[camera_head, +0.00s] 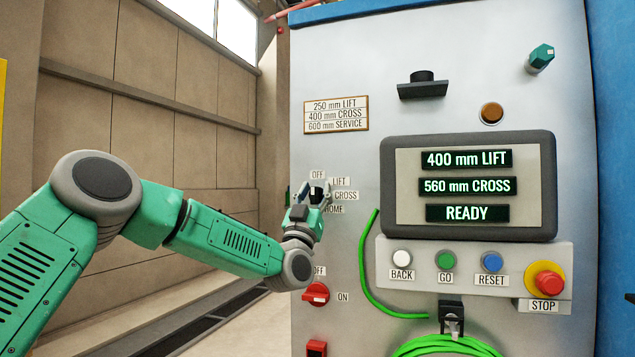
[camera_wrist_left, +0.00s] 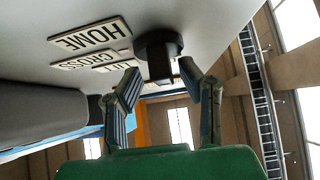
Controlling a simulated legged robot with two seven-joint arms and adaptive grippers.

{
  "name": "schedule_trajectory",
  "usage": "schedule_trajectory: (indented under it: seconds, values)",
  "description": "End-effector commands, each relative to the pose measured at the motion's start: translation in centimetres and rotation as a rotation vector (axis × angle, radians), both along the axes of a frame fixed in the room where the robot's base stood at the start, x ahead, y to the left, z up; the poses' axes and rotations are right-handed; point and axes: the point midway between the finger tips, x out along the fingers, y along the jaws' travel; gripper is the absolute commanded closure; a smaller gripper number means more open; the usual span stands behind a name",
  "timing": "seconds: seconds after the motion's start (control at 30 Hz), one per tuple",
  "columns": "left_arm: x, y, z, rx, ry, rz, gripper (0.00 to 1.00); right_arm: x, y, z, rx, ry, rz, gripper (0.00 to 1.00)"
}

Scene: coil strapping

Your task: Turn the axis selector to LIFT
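The axis selector (camera_head: 317,191) is a small dark knob on the grey panel, ringed by the labels OFF, LIFT, CROSS and HOME. My left gripper (camera_head: 311,190) is at the knob, with a finger on each side of it. In the left wrist view the selector (camera_wrist_left: 160,52) has a round dark base and a narrow grip. The fingers of my left gripper (camera_wrist_left: 160,82) stand apart there, with gaps beside the grip, so it looks open around the knob. Which label the knob points at cannot be told. My right gripper is not in view.
A red OFF/ON switch (camera_head: 316,294) sits below the selector. The screen (camera_head: 470,187) reads 400 mm LIFT, 560 mm CROSS, READY. Under it are BACK, GO and RESET buttons and a red STOP button (camera_head: 549,281). A green cable (camera_head: 366,270) hangs right of the selector.

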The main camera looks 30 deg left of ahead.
Motion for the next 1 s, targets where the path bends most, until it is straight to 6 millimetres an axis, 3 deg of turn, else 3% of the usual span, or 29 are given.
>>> schedule_trajectory:
  seconds: [0.4,0.43,0.5,0.53,1.0]
  values:
    - [0.76,0.07,0.69,0.0,0.002,-0.001,0.66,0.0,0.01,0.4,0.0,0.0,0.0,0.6]
    - [0.77,0.02,0.69,0.0,0.001,-0.001,0.69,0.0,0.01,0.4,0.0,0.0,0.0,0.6]
    - [0.76,-0.07,0.71,0.001,0.001,0.0,0.94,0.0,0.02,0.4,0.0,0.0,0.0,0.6]
    - [0.77,-0.07,0.71,0.001,0.001,0.0,1.0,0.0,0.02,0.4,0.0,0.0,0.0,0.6]
    - [0.83,0.05,0.3,0.046,0.016,-0.001,1.0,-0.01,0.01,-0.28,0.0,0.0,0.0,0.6]
